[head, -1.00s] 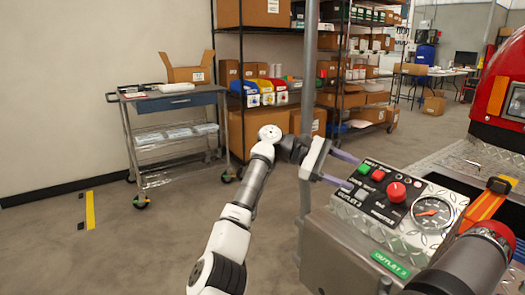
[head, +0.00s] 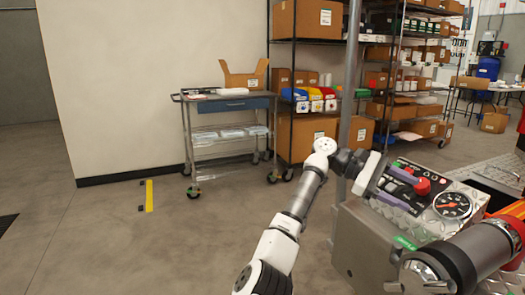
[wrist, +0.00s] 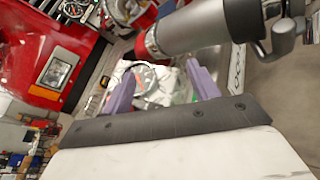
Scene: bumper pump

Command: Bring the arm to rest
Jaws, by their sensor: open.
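My gripper (head: 398,188) is open and empty, at the end of my raised, bent arm. In the head view its two purple fingers overlap the left part of the control panel (head: 478,192); I cannot tell whether they touch it. The panel has a red knob (head: 423,187) and a round gauge (head: 453,205). In the wrist view the purple fingers (wrist: 160,75) stand apart, with the gauge (wrist: 143,78) seen between them. Some of the panel's buttons and labels are hidden behind the fingers.
A dark red-and-grey pipe end (head: 470,255) lies close at the right front; it also crosses the wrist view (wrist: 190,28). A thin post (head: 350,90) stands behind my gripper. A trolley (head: 228,105) and shelves are farther back.

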